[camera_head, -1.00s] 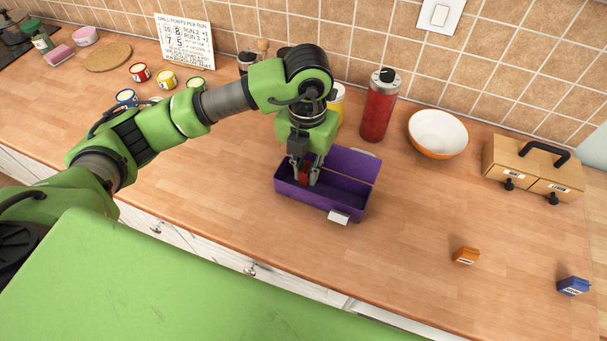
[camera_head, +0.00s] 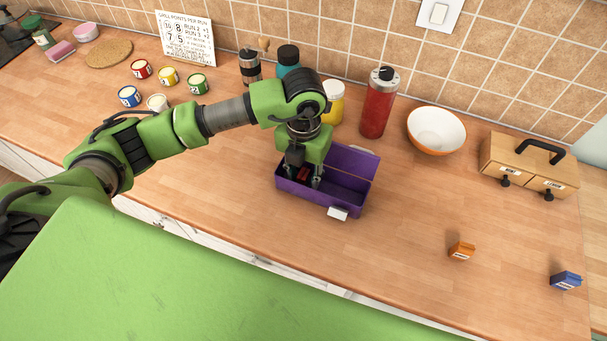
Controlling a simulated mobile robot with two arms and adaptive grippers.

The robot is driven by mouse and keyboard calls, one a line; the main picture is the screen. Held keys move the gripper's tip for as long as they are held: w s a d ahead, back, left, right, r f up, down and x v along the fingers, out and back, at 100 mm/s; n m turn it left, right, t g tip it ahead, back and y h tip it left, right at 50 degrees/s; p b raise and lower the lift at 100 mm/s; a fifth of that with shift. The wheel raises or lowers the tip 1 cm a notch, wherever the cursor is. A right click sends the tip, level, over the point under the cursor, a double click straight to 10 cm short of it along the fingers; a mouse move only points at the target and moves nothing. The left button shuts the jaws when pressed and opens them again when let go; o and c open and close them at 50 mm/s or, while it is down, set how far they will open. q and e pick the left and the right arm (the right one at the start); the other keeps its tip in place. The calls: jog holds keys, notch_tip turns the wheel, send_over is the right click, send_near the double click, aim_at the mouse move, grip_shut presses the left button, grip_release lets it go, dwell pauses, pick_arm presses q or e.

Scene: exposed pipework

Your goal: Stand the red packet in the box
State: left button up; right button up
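The purple box (camera_head: 349,188) stands open on the wooden counter, its lid tilted back behind it. The red packet (camera_head: 303,174) is inside the left part of the box, partly hidden by my gripper and the box's front wall. I cannot tell clearly whether it stands fully upright. My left gripper (camera_head: 304,180) points down into the box from above. Its fingers are spread on either side of the packet and look open, with dark gaps beside it. My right gripper is not in view.
An orange packet (camera_head: 461,251) and a blue packet (camera_head: 566,280) stand at the right. A red bottle (camera_head: 379,104), yellow jar (camera_head: 332,104) and bowl (camera_head: 437,130) stand behind the box. A wooden drawer unit (camera_head: 528,166) is at the back right. Several small cans are at the left.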

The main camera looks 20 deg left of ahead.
aim_at(304, 174)
pick_arm(q)
jog(key=shift+r, duration=0.1)
jog(key=shift+r, duration=0.2)
notch_tip(304, 174, up, 11)
jog(key=b, duration=0.3)
jog(key=shift+w+f, duration=0.1)
jog(key=shift+f, duration=0.1)
jog(key=shift+r, duration=0.6)
